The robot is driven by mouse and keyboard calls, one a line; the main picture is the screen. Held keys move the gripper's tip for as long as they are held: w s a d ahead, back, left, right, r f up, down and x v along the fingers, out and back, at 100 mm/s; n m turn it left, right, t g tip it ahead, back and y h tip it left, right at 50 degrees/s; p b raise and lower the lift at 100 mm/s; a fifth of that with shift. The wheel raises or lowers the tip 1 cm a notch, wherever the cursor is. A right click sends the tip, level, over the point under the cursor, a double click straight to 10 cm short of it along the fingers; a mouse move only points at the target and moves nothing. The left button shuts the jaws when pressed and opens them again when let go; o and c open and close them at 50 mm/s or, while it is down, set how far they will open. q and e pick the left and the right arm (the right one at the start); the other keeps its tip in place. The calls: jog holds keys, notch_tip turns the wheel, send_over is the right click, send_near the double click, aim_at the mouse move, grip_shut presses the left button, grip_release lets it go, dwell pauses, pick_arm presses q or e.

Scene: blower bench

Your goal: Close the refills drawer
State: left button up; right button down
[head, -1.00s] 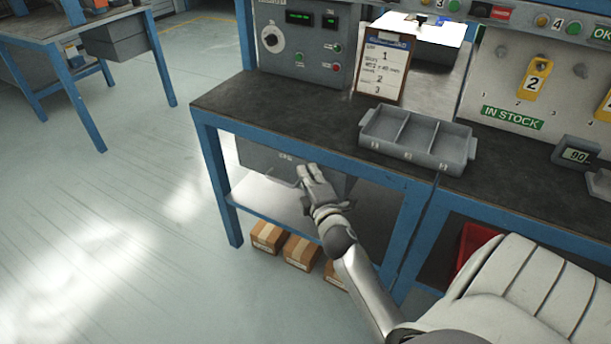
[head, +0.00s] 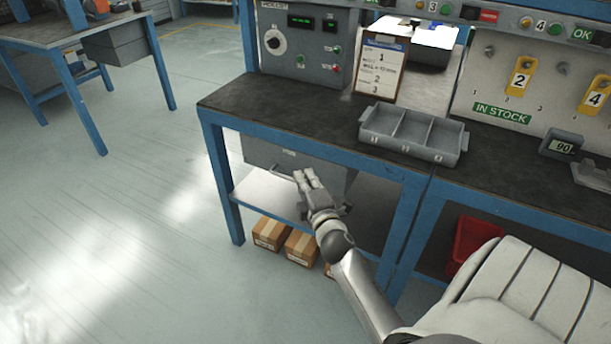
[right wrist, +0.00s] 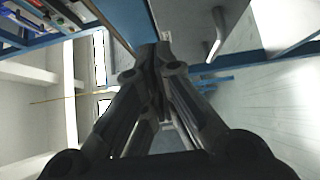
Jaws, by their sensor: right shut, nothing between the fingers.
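A grey drawer (head: 265,155) hangs under the black bench top, behind the blue front rail. Its front has a small label too blurred to read and a bar handle (head: 283,173). No open inside of the drawer shows. My right gripper (head: 305,176) is shut and empty, in front of the drawer's right part, with its fingertips close to the handle's right end. Whether they touch the drawer I cannot tell from the head view. In the right wrist view the handle (right wrist: 217,38) stands right of the shut fingers (right wrist: 157,55), apart from them. My left gripper is not in view.
A lower shelf (head: 262,192) lies under the drawer, with cardboard boxes (head: 270,233) below it. A grey three-part tray (head: 412,135) and a clipboard (head: 380,66) are on the bench. A red bin (head: 473,245) stands under the right bench.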

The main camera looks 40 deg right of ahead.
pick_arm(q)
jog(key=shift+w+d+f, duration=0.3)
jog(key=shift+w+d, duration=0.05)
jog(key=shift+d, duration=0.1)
pick_arm(e)
jog(key=v, duration=0.8)
jog(key=shift+s+f, duration=0.2)
jog(key=shift+s, duration=0.2)
